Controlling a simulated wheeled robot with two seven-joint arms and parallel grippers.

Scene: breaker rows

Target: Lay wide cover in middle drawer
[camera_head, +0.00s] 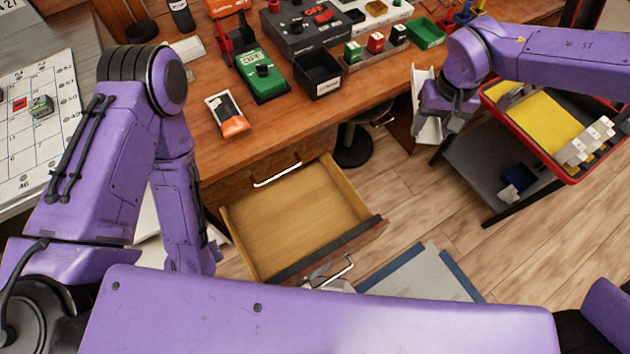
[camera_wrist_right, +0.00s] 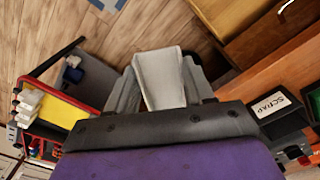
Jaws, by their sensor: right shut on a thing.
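The wide cover (camera_head: 426,120) is a pale grey-white channel-shaped piece. My right gripper (camera_head: 447,104) is shut on it and holds it in the air between the workbench and the red-rimmed cart. In the right wrist view the cover (camera_wrist_right: 161,76) sits between both fingers, its far end sticking out. An open drawer (camera_head: 295,218) with a wooden inside appears empty. It sits below a shut drawer with a silver handle (camera_head: 276,175). The cover is apart from the open drawer, to its upper right. My left arm hangs at the left; its gripper is not visible.
The workbench (camera_head: 290,130) holds a green switch block (camera_head: 262,77), a black bin (camera_head: 318,74) and an orange-and-black pack (camera_head: 227,114). The cart (camera_head: 533,110) stands right. A grey mat (camera_head: 420,276) lies on the floor. Space above the open drawer is clear.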

